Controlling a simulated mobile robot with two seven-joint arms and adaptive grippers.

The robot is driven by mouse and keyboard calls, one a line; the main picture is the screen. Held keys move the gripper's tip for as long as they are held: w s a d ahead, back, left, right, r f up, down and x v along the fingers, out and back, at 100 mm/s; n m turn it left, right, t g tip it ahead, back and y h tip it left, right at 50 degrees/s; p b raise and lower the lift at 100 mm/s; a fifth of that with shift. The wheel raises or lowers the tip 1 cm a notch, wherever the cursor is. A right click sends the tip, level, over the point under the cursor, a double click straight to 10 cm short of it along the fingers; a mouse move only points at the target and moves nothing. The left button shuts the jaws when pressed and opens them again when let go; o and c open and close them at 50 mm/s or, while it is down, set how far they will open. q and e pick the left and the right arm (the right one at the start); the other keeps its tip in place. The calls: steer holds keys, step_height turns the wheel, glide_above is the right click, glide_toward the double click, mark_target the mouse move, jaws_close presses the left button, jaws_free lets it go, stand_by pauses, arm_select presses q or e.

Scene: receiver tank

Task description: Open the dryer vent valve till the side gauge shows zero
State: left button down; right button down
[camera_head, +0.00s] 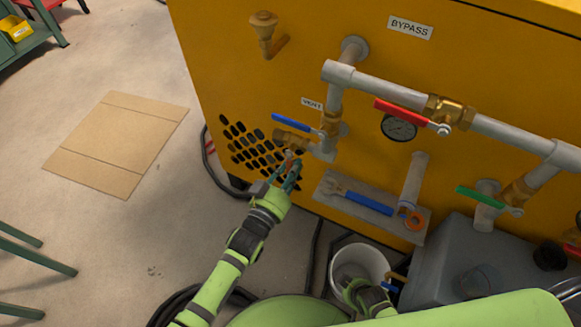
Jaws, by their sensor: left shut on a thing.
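The vent valve is a brass body (290,141) with a blue lever (296,123), below a small label (312,103) that seems to read VENT. The lever lies near level, sloping slightly down to the right. My left gripper (290,163) is just below the brass body, shut on a small part there; its fingers hide most of that part, and I cannot tell exactly what it is. The round gauge (398,127) sits on the yellow panel, partly behind a red lever; its needle is too small to read.
Grey pipes (395,92) cross the yellow cabinet (240,60), with a red lever (408,111) and a green lever (486,197). A ledge (335,198) holds a blue-handled tool (365,202). A white bucket (345,265) stands below. Cardboard (120,140) lies on open floor.

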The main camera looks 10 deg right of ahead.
arm_select(q)
steer(key=c, duration=1)
jaws_free()
steer(key=shift+d, duration=0.1)
steer(key=shift+s, duration=0.1)
steer(key=v, duration=1.2)
